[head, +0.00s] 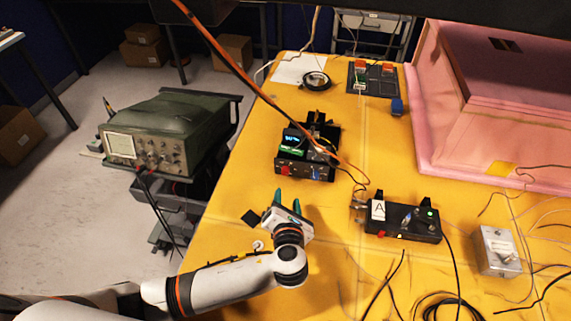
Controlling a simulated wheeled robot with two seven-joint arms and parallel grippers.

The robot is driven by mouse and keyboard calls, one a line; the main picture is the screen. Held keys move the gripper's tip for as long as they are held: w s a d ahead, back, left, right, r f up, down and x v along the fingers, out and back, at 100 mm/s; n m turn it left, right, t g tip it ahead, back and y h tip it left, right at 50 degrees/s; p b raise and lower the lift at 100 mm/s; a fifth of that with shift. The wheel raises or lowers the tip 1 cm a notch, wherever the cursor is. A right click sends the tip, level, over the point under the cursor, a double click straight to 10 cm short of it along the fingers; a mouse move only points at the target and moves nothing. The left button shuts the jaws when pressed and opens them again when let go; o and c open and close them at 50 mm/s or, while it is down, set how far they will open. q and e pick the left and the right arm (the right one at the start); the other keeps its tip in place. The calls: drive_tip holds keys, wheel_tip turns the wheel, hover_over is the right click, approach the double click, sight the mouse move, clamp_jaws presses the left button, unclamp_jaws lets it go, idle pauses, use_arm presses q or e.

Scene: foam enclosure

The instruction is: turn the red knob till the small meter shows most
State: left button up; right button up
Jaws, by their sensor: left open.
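A black box unit (306,172) stands on the yellow table, with a small red part that looks like the red knob (285,170) at the left of its front panel. A small lit display (291,138), which may be the small meter, sits on top of the unit; its reading is too small to make out surely. My left gripper (286,196) has green fingers. It is open and empty, just in front of the unit, apart from the red knob. My right gripper is not in view.
A second black box (404,224) with an "A" label and a red part stands to the right. A grey metal box (497,250) and loose cables lie beyond it. Orange cables (240,72) hang over the unit. A green oscilloscope (165,134) stands left of the yellow table (235,178).

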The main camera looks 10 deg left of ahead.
use_arm(q)
approach(286, 173)
drive_tip(key=x, duration=0.3)
drive_tip(key=shift+w+a+f+p, duration=0.1)
drive_tip(key=shift+w+a+p, duration=0.05)
drive_tip(key=shift+w+p, duration=0.15)
drive_tip(key=x, duration=0.4)
drive_tip(key=shift+w+f, duration=0.15)
drive_tip(key=shift+w, duration=0.15)
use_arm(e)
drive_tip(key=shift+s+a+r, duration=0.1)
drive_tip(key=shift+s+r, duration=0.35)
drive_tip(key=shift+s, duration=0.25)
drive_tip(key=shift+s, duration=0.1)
use_arm(q)
clamp_jaws()
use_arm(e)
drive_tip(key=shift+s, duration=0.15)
use_arm(q)
drive_tip(key=shift+a, duration=0.1)
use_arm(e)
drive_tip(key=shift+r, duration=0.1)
